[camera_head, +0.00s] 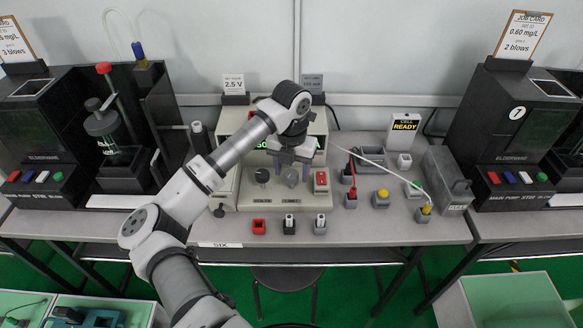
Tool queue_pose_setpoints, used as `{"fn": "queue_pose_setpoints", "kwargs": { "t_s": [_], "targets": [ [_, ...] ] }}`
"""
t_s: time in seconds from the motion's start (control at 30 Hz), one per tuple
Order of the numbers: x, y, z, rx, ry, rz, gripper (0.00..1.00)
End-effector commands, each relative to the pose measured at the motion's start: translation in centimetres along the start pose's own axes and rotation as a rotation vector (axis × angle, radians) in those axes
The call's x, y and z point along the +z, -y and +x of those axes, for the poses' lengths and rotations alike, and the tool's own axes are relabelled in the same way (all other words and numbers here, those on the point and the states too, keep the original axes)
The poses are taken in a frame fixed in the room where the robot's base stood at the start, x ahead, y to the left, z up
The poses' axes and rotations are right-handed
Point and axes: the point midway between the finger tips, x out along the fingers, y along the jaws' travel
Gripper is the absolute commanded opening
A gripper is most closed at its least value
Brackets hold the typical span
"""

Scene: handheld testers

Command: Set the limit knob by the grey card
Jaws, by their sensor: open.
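The tester (229,185) is a cream bench unit with a green display partly hidden by my arm. Its front panel carries a dark knob (262,176) on the left and a grey knob (291,178) on the right. Small labels sit below both knobs, too small to read surely. My gripper (292,168) is open, pointing down, with its fingers on either side of the grey knob's top; I cannot tell whether they touch it. The grey card (313,82) stands behind the tester; its writing is too faint to read. A white card (234,84) reads 2.5 V.
A red switch (321,182) is right of the grey knob. Probes with red and white leads, a "CELL READY" sign (404,124) and a grey case (447,178) stand to the right. Black pump stations flank the bench (354,229).

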Motion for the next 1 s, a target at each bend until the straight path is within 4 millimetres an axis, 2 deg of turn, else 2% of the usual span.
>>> {"fn": "queue_pose_setpoints", "kwargs": {
  "t_s": [0.13, 0.47, 0.77, 1.0],
  "targets": [
    [0.0, -0.01, -0.01, 0.0, 0.0, 0.0, 0.56],
    [0.0, -0.02, -0.05, 0.0, 0.0, 0.0, 0.12],
    [0.02, -0.08, 0.1, 0.003, 0.001, 0.031, 0.11],
    [0.04, -0.12, 0.37, 0.005, 0.002, 0.16, 0.11]
  ]
}}
